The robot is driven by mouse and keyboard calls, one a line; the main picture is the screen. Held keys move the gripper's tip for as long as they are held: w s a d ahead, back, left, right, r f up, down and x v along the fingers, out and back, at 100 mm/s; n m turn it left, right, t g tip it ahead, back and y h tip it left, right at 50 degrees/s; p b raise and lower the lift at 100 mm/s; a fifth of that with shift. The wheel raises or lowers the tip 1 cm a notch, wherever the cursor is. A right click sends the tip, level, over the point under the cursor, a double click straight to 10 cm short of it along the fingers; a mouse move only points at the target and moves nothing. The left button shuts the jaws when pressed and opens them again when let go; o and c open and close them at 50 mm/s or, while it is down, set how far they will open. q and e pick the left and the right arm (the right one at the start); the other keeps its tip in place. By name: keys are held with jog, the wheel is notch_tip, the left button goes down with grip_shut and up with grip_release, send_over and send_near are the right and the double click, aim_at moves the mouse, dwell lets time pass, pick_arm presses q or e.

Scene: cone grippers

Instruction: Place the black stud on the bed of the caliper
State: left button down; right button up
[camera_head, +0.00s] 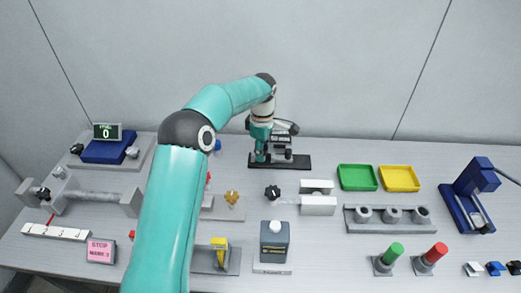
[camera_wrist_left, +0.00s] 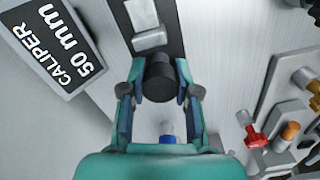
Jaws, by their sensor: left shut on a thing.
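The black stud (camera_wrist_left: 159,72) is a short dark cylinder between the fingers of my left gripper (camera_wrist_left: 158,92), which is shut on it. In the head view this gripper (camera_head: 260,151) points down over the left part of the caliper's dark base (camera_head: 294,163). The stud is hard to make out there. In the left wrist view the stud overlaps the near end of the caliper's dark strip (camera_wrist_left: 168,15), with a silver block (camera_wrist_left: 149,38) just beyond it. I cannot tell whether the stud touches the bed. My right gripper is out of view.
A "CALIPER 50 mm" sign (camera_wrist_left: 62,60) stands beside the caliper. Green (camera_head: 357,177) and yellow (camera_head: 399,178) trays lie to the right. A fixture with red and orange knobs (camera_wrist_left: 257,137) is close by in the wrist view. My left arm hides part of the table.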

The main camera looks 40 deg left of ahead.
pick_arm(q)
jog(key=shift+f, duration=0.1)
jog(key=c, duration=0.8)
grip_release()
jog(key=shift+c, duration=0.2)
notch_tip(320, 180, up, 12)
jog(key=p, duration=0.1)
jog(key=shift+s, duration=0.1)
